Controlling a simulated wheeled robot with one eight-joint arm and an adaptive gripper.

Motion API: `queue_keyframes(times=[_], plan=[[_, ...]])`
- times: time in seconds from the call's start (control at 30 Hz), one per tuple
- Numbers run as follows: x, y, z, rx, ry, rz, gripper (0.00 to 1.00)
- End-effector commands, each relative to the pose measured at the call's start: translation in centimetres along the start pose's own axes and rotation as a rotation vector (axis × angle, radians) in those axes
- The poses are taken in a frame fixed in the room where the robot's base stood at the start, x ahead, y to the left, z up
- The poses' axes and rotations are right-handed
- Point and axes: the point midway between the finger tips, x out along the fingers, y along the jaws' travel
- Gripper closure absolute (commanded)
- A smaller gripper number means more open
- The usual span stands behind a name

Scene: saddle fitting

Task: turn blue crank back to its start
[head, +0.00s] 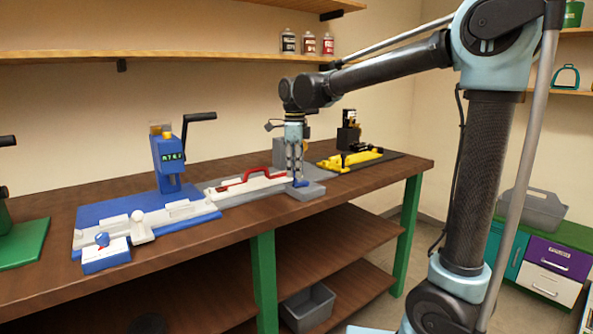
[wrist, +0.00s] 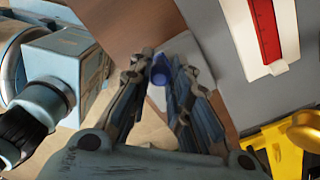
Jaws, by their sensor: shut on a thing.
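A small blue part (head: 301,184), which looks like the blue crank, sits at the grey block (head: 308,192) near the front edge of the bench. My gripper (head: 296,177) points straight down over it, with its fingertips at the part. In the wrist view, a round blue knob (wrist: 160,75) shows between the fingers of my gripper (wrist: 160,62). The gripper is shut on it. The fingers hide most of the crank, so its angle cannot be told.
A blue press (head: 168,165) with a black lever stands further left. A yellow clamp (head: 350,159) lies to the right. Shelves (head: 180,55) hang on the wall behind.

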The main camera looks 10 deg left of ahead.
Motion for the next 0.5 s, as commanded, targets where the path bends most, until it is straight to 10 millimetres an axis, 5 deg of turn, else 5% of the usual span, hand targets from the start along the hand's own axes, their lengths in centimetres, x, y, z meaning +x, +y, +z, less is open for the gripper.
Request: queue_keyframes(times=[0.47, 0.5], plan=[[-0.06, -0.29, 0.21, 0.015, -0.004, -0.005, 1.0], [-0.06, -0.29, 0.22, 0.015, -0.004, -0.005, 0.75]])
